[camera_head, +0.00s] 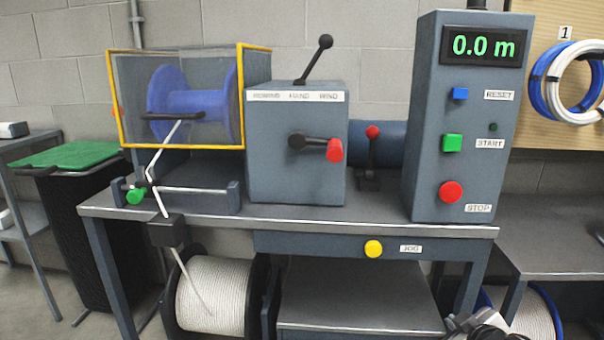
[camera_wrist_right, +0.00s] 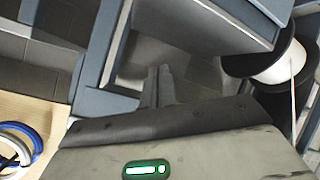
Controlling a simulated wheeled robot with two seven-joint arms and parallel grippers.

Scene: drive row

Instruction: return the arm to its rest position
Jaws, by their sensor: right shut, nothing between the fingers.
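My right gripper (camera_head: 474,325) shows at the bottom right edge of the head view, low in front of the bench, near the right bench leg. Only part of it is in the picture. In the right wrist view its fingers (camera_wrist_right: 158,86) are together with nothing between them. It touches nothing that I can see. My left gripper is not in view.
The winding bench (camera_head: 375,213) carries a guarded blue spool (camera_head: 190,105), a grey gearbox (camera_head: 270,160) and a control column (camera_head: 430,130) reading 0.0 m. A white rope reel (camera_head: 215,285) stands below. A second reel (camera_head: 533,315) is near my right gripper. A green-lidded bin (camera_head: 75,155) is left.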

